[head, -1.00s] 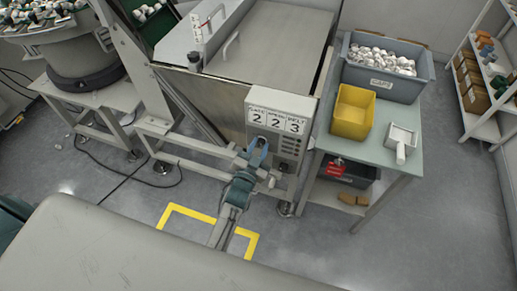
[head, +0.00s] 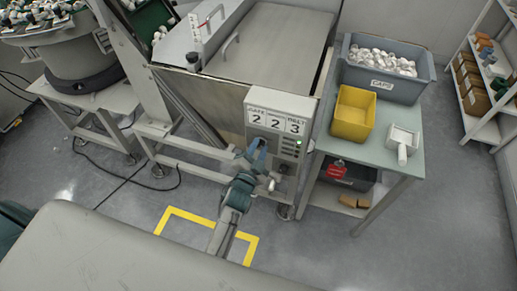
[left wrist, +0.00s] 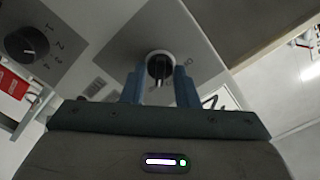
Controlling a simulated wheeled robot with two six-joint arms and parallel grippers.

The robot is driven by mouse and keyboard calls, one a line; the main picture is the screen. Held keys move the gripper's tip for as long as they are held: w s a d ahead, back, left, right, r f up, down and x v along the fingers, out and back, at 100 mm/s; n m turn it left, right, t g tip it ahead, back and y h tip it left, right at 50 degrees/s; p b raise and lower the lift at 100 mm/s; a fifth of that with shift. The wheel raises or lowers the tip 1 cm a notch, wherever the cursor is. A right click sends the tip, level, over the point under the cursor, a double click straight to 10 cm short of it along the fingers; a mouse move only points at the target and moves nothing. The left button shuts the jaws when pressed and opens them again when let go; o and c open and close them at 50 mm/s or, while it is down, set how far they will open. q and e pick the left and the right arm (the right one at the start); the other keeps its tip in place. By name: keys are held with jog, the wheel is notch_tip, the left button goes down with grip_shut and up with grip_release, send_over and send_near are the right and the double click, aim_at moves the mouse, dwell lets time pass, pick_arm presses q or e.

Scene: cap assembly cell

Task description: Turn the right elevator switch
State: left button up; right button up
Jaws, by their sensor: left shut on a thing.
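The control panel (head: 278,125) is a pale box on the front of the machine, with a display reading 2, 2, 3. My left gripper (head: 257,155) is at its lower left part, reaching up from the floor side. In the left wrist view the blue fingers (left wrist: 158,88) stand on both sides of a black switch knob (left wrist: 160,68) with a pale ring. The gripper is shut on this knob. The gripper hides the knob in the head view. Another black dial (left wrist: 27,44) with numbers shows at the left of the wrist view. My right gripper is not in view.
A side table (head: 385,157) stands right of the panel. It holds a yellow bin (head: 352,113), a grey crate (head: 413,88) of white caps and a small white tray (head: 401,141). A metal frame (head: 180,143) is left of the arm. Yellow tape marks the floor (head: 190,213).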

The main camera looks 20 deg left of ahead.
pick_arm(q)
jog(key=o, duration=1)
jog(key=s, duration=1.1)
jog(key=shift+a, duration=0.15)
jog(key=shift+w+f, duration=0.1)
